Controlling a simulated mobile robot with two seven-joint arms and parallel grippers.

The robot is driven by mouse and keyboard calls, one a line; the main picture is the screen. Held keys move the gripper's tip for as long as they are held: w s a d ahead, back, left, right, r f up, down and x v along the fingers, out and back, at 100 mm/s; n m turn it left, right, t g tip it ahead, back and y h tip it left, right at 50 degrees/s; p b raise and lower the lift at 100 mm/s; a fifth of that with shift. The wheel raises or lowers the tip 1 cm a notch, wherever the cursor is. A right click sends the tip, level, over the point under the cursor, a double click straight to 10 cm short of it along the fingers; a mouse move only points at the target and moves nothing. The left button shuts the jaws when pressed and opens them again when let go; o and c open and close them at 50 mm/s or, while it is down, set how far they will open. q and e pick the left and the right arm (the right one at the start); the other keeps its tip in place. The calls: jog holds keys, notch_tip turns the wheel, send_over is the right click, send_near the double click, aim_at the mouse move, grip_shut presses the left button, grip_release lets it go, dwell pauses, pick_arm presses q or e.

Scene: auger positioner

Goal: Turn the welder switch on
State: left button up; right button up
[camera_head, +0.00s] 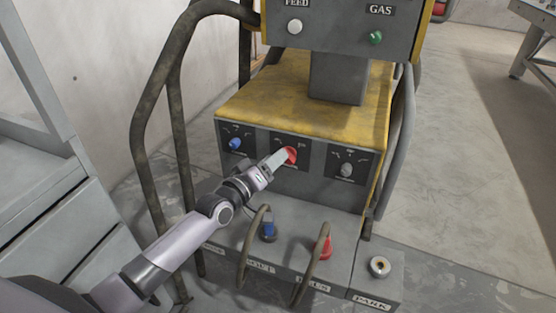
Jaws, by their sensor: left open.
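The welder (300,95) is a grey box with a worn yellow top, in the middle of the view. Its front panel has a blue knob (235,143) at left, a red knob (291,154) in the middle and a grey knob (346,169) at right. I cannot read which one is the welder switch. My left gripper (279,159) is open, with its fingertips at the red knob and partly covering its left side. I cannot tell whether they touch it. My right gripper is not in view.
A control head (340,35) marked FEED and GAS stands above the welder. Bent hoses rise from a lower ledge (335,275) with blue and red connectors and a PARK post (379,266). A grey cabinet (60,220) is at left.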

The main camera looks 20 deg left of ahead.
pick_arm(q)
jog(key=shift+b+x, duration=0.3)
jog(key=shift+x, duration=0.9)
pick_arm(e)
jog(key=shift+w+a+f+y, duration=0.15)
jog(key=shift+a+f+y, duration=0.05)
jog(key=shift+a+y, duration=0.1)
pick_arm(q)
grip_shut()
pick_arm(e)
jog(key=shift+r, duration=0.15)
